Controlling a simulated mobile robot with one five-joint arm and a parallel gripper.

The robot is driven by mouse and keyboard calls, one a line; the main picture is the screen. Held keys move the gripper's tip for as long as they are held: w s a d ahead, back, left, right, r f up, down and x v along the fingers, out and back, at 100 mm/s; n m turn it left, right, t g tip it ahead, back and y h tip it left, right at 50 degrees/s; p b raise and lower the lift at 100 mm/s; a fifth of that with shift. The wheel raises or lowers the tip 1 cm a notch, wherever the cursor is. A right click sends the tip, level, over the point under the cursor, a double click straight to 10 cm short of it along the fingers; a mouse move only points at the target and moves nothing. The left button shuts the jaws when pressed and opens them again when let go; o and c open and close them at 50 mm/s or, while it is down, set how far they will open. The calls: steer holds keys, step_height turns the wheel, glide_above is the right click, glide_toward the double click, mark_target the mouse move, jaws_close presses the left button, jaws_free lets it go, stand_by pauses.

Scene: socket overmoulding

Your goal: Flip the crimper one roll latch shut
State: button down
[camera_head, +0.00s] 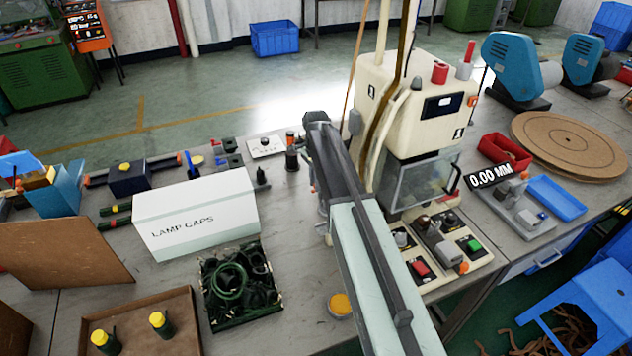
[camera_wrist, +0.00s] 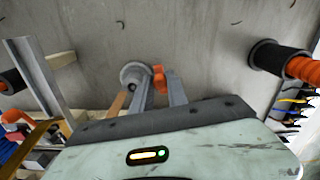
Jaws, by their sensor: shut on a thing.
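In the wrist view, my gripper (camera_wrist: 160,84) has its two grey fingers close together, closed on a small orange piece (camera_wrist: 159,75). This piece looks like the roll latch, but little of it shows. A round grey part (camera_wrist: 134,74) sits beside it on the left, partly behind the fingers. In the head view my arm reaches away over the bench, and it hides the fingertips and the latch. I cannot tell from these views how far the latch is turned.
A cream machine (camera_head: 410,105) stands right of my arm, with a button panel (camera_head: 440,285) in front. A white lamp caps box (camera_head: 195,215) and a crate of black parts (camera_head: 240,285) lie left. An orange-and-black cylinder (camera_wrist: 280,60) is at the wrist view's right.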

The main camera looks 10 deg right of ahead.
steer(key=n, duration=0.4)
steer(key=shift+s+d, duration=0.3)
steer(key=shift+s, duration=0.1)
steer(key=n, duration=0.2)
steer(key=d+n, duration=0.1)
steer(key=n, duration=0.5)
steer(key=shift+s+d, duration=0.3)
steer(key=shift+s, duration=0.05)
steer(key=shift+d+n, duration=0.2)
steer(key=shift+n, duration=0.75)
steer(key=shift+d+n, duration=0.2)
steer(key=shift+n, duration=0.75)
steer(key=c, duration=1.3)
jaws_free()
